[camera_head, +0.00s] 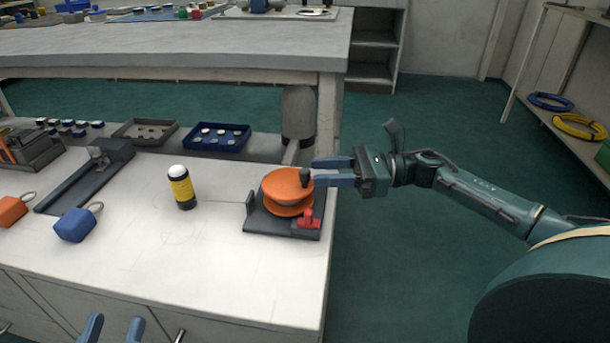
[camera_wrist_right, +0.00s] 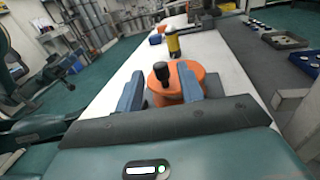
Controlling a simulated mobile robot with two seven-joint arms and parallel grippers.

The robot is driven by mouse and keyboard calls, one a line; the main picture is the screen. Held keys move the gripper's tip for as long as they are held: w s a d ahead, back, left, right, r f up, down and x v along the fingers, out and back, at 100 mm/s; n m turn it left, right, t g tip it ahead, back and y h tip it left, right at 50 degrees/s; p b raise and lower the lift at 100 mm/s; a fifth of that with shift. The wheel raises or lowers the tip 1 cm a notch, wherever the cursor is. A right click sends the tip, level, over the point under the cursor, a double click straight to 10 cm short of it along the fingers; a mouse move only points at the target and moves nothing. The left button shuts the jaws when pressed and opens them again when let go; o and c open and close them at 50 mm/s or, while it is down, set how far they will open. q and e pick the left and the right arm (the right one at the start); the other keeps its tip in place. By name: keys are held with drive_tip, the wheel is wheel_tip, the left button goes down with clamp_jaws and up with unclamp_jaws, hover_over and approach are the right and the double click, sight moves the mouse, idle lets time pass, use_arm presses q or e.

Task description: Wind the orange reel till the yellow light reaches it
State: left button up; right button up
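The orange reel (camera_head: 286,193) sits on a dark base plate (camera_head: 262,224) near the right edge of the white bench, with a black crank knob (camera_head: 305,177) on top. The yellow light (camera_head: 181,188), a yellow and black cylinder with a white top, stands upright left of the reel, apart from it. A faint thin line runs between them. My right gripper (camera_head: 317,172) is at the knob; in the right wrist view its open fingers (camera_wrist_right: 160,88) lie either side of the knob (camera_wrist_right: 161,72), with gaps. My left gripper (camera_head: 113,328) is open and empty at the bottom left.
A red part (camera_head: 309,219) is on the base's front corner. A blue block (camera_head: 75,225), an orange block (camera_head: 13,211) and a dark rail fixture (camera_head: 85,175) lie left. Trays (camera_head: 217,150) stand behind. The bench between light and reel is clear.

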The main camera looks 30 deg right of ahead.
sight(305, 171)
use_arm(q)
drive_tip(key=shift+r, duration=0.1)
use_arm(e)
drive_tip(key=shift+x, duration=2.15)
use_arm(q)
drive_tip(key=shift+r, duration=0.1)
use_arm(e)
clamp_jaws()
use_arm(q)
drive_tip(key=shift+r, duration=0.1)
use_arm(e)
drive_tip(key=shift+s+t, duration=0.1)
drive_tip(key=shift+t, duration=0.2)
